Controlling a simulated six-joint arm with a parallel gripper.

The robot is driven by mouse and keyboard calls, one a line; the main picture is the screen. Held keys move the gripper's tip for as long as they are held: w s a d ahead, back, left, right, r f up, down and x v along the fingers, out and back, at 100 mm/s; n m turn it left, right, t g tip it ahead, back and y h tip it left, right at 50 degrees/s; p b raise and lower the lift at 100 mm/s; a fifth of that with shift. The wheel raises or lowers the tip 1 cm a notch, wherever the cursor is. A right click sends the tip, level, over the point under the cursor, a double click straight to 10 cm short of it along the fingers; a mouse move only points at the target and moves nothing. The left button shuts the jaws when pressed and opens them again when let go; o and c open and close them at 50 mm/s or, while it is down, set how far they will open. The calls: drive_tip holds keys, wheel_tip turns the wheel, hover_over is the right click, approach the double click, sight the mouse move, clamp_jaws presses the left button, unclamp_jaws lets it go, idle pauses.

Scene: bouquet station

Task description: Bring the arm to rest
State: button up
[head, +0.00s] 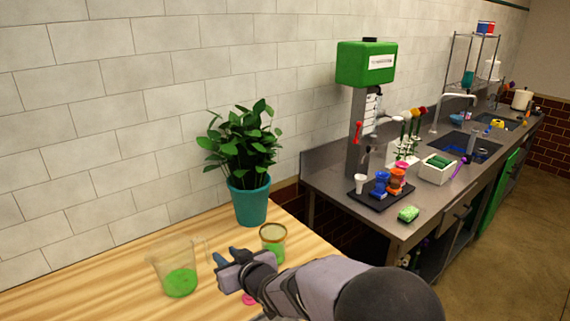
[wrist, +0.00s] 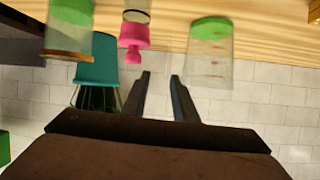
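My gripper (head: 222,262) is above the wooden table, between a clear measuring jug with green liquid (head: 180,282) on its left and a glass jar with green contents (head: 272,246) on its right. In the wrist view, which looks upside down, the two fingers (wrist: 161,78) stand apart with only wall between them. The gripper is open and empty. The jug (wrist: 211,65) and the jar (wrist: 70,12) show on either side of the fingers there. My arm comes in from the lower right and hides part of the table.
A plant in a teal pot (head: 250,204) stands behind the jar. A pink item (wrist: 133,38) is on the table, mostly hidden by my arm in the head view. A grey counter (head: 330,185) with a green-topped dispenser (head: 366,66) stands right. The table's left is clear.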

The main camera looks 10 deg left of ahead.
drive_tip(key=d+m+h, duration=0.5)
drive_tip(key=d+h, duration=0.1)
drive_tip(key=d, duration=1.6)
drive_tip(key=s+d+f+m+g+h, duration=0.25)
drive_tip(key=s+d+f+g, duration=0.3)
drive_tip(key=s+d, duration=0.5)
drive_tip(key=s+d+f+g, duration=0.2)
drive_tip(key=s, duration=0.6)
drive_tip(key=s+d+f+g, duration=0.1)
drive_tip(key=s+f+g, duration=0.1)
drive_tip(key=s, duration=0.6)
drive_tip(key=shift+d+f+g, duration=0.35)
drive_tip(key=shift+d, duration=0.05)
